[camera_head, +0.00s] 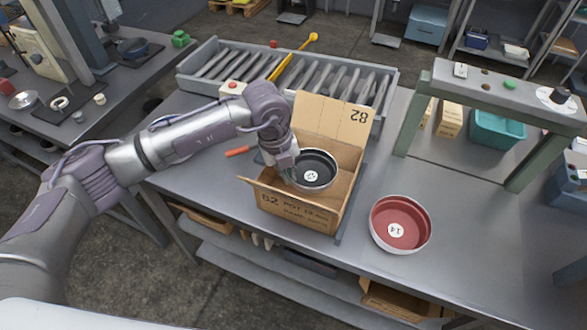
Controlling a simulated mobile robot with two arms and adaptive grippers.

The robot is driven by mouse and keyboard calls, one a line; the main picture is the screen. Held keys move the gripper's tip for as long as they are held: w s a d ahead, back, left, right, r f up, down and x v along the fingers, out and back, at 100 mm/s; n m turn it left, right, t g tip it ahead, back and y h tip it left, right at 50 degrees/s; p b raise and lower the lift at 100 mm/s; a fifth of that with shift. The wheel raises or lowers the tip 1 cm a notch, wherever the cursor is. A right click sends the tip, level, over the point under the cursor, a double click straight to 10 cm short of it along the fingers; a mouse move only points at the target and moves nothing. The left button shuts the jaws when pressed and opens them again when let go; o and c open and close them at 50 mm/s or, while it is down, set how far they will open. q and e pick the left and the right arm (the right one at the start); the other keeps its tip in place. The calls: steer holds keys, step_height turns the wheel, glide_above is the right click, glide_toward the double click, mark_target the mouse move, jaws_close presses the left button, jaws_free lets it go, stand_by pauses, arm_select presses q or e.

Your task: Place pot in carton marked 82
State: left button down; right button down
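The carton marked 82 (297,211) is an open brown cardboard box on the grey table, with its back flap raised and 82 also printed there. A dark pot (317,171) with a pale rim and a white round label is within the carton's opening; its label is too small to read surely. I cannot tell whether it touches the carton floor. My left gripper (289,174) reaches down over the carton's left side and is shut on the pot's left rim; its fingertips are partly hidden. My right gripper is not in view.
A red pot (400,223) labelled 14 sits right of the carton. A roller conveyor (290,75) runs behind it. A grey-green frame (500,95) stands at the right. An orange-handled tool (238,152) lies left of the carton. The table's front right is clear.

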arm_select(q)
steer(key=shift+s+f, duration=0.15)
steer(key=shift+f, duration=0.55)
step_height(320, 180, down, 4)
steer(key=shift+r+p, duration=0.15)
steer(key=shift+p, duration=0.55)
steer(key=c, duration=1.3)
jaws_free()
